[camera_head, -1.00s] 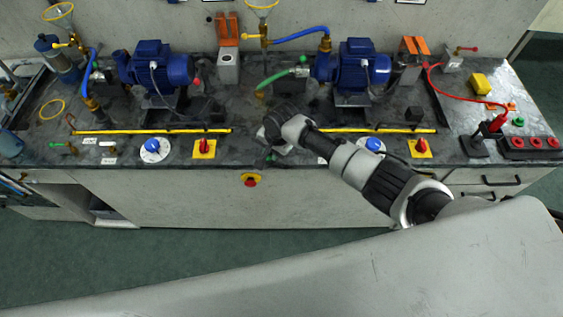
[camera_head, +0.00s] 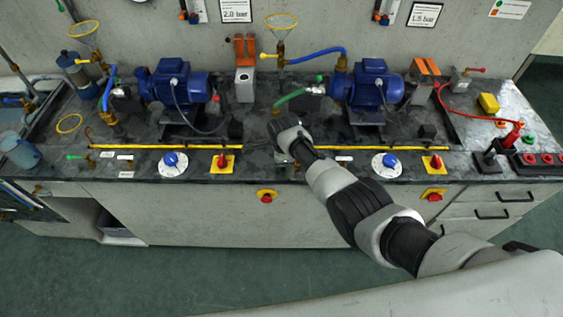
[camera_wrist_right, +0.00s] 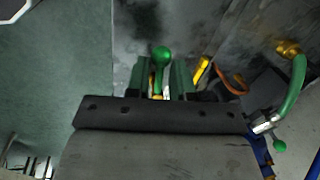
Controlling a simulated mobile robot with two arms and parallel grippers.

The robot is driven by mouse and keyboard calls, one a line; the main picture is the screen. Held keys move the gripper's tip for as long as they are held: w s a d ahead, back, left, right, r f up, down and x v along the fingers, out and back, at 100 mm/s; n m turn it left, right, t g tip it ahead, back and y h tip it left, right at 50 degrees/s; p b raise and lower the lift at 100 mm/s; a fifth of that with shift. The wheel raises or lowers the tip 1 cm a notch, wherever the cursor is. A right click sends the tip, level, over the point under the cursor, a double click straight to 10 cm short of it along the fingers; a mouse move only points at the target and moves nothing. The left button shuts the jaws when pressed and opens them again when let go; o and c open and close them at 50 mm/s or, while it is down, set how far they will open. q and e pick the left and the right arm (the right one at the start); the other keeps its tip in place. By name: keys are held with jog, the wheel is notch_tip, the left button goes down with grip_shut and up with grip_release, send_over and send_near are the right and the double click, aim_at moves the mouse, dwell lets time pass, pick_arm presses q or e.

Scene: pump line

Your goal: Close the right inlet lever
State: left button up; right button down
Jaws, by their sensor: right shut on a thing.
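The right inlet lever (camera_wrist_right: 162,54) shows in the right wrist view as a green ball knob on a short stem. The two fingers of my right gripper (camera_wrist_right: 160,78) stand on either side of the stem, shut on it, with the knob sticking out beyond them. In the head view my right arm reaches to the bench front between the two pump units and hides the lever and fingertips. The lever's exact angle cannot be told. My left gripper is not in view.
The right blue pump (camera_head: 374,84) and left blue pump (camera_head: 180,84) stand behind. A green hose (camera_head: 290,97) runs behind my wrist. A blue-knob dial (camera_head: 387,164) and red switch (camera_head: 434,163) lie to the right. A red emergency knob (camera_head: 266,197) is on the bench front.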

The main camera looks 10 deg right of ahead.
jog(key=shift+w+m, duration=0.3)
jog(key=shift+m, duration=0.2)
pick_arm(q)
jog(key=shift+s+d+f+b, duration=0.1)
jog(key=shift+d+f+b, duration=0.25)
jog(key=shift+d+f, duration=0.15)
pick_arm(e)
jog(key=shift+w+r+m, duration=0.15)
jog(key=shift+w+m, duration=0.05)
jog(key=shift+m, duration=0.2)
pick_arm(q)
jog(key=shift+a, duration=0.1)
pick_arm(e)
jog(key=c, duration=1.2)
grip_release()
jog(key=shift+s+r+p, duration=0.1)
jog(key=shift+r+p, duration=0.2)
jog(key=shift+r, duration=0.15)
pick_arm(q)
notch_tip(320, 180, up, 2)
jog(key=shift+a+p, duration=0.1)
jog(key=shift+p, duration=0.55)
pick_arm(e)
notch_tip(320, 180, up, 10)
jog(key=s, duration=0.2)
jog(key=shift+f, duration=0.25)
jog(key=shift+a, duration=0.1)
